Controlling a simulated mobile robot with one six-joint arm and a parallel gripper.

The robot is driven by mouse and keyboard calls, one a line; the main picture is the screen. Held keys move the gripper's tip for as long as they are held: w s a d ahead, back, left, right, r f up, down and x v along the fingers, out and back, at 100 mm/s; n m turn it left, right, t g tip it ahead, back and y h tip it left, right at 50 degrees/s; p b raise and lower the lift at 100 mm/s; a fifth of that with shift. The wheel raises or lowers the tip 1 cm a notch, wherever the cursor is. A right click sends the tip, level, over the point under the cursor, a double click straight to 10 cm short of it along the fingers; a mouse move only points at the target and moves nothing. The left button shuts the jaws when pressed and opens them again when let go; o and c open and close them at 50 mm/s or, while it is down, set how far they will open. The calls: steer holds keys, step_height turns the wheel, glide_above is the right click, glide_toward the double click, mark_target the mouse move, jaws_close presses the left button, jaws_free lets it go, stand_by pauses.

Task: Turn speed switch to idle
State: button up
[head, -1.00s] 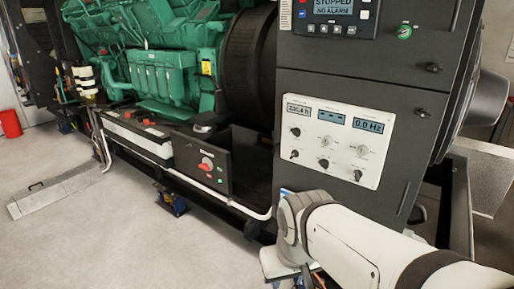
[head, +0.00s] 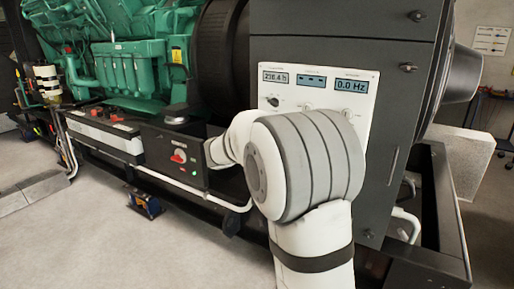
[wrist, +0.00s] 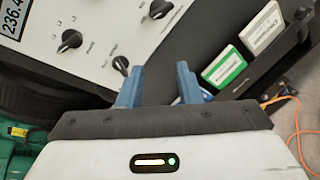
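The white control panel (head: 360,75) stands on the dark genset cabinet, with an hour display and a 0.0 Hz display. My arm hides its lower part in the head view. In the wrist view the panel (wrist: 100,15) shows tilted, with several black rotary knobs. One knob (wrist: 120,65) is just beyond my left fingertip, near the panel's edge. Another knob (wrist: 70,40) is farther left, and one (wrist: 158,8) is at the top. Their labels are too small to tell which is the speed switch. My gripper (wrist: 158,78) has its blue fingers apart, with nothing between them.
A black box with a red rotary switch (head: 179,156) sits left of my arm. A dark holder with a green-and-white card (wrist: 224,70) and a white card (wrist: 262,28) is right of my fingers. An orange cable (wrist: 290,105) lies at the right.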

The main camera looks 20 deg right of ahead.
steer(key=w+d+f+n+t+h+b, duration=0.1)
steer(key=w+d+n+t, duration=0.2)
steer(key=w, duration=0.9)
steer(key=shift+w+d+n+b, duration=0.4)
steer(key=shift+d+n, duration=0.3)
steer(key=shift+d, duration=0.3)
steer(key=shift+c, duration=0.3)
jaws_close()
